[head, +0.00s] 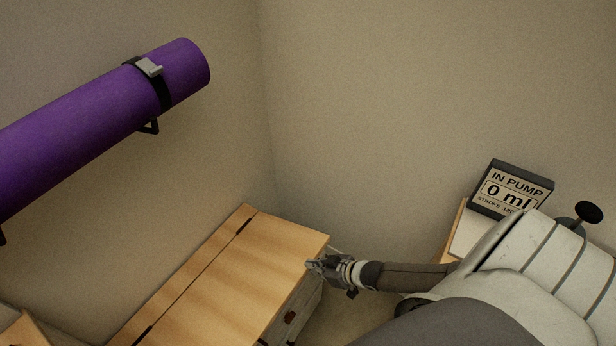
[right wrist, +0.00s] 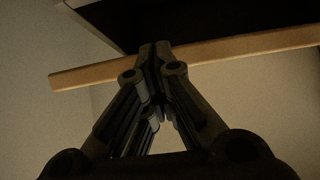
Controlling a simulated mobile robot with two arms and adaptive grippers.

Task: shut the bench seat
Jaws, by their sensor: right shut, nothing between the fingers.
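The bench seat (head: 225,280) is a light wooden lid with dark hinge strips along its left side, in the lower middle of the head view. It looks roughly level there; I cannot tell whether a gap remains under its front edge. My right gripper (head: 312,265) is shut and empty at the lid's right edge. In the right wrist view its closed fingertips (right wrist: 156,50) overlap a long wooden edge (right wrist: 230,50) with a dark surface above it; I cannot tell if they touch. My left gripper is out of view.
The pale bench front (head: 300,310) with a dark fitting is under the lid. A purple roll (head: 90,125) hangs on the left wall above the bench. A pump display (head: 511,188) reading 0 ml stands at the right. Walls close the back corner.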

